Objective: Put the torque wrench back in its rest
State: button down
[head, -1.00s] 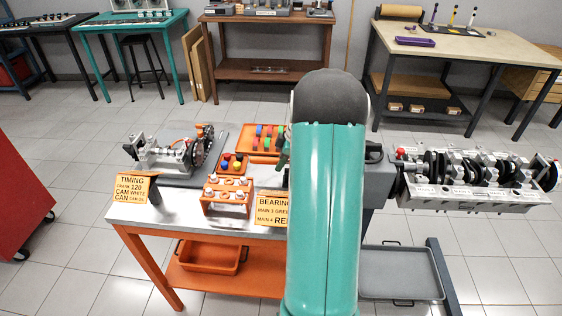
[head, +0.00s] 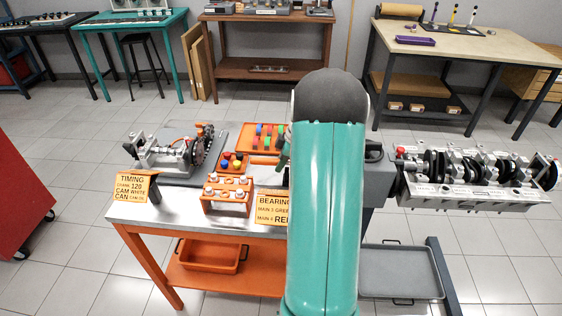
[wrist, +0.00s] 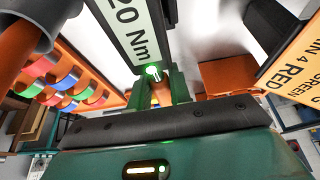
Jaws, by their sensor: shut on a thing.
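In the wrist view, a dark bar with a pale "20 Nm" panel (wrist: 130,28), which I take for the torque wrench, runs up from my gripper (wrist: 162,88). The two green fingers are shut on it, and a green light glows near them. In the head view my gripper is mostly hidden behind my arm; a green edge (head: 284,150) shows over the bench. An orange bar (head: 264,161) lies left of it; I cannot tell whether it belongs to the wrench. I cannot make out the wrench's rest.
The workbench (head: 180,215) holds a timing fixture (head: 170,152), an orange tray of coloured rings (head: 262,137), an orange rack (head: 227,196) and the yellow timing card (head: 133,186) and bearing card (head: 271,210). An engine block (head: 475,197) stands at right.

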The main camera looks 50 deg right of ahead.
jog(key=shift+f, duration=1.15)
dwell(0.6)
jog(key=c, duration=1.5)
grip_release()
jog(key=shift+r, duration=0.7)
jog(key=shift+r, duration=0.35)
jog(key=shift+r, duration=0.45)
jog(key=o, duration=0.5)
jog(key=shift+o, duration=0.2)
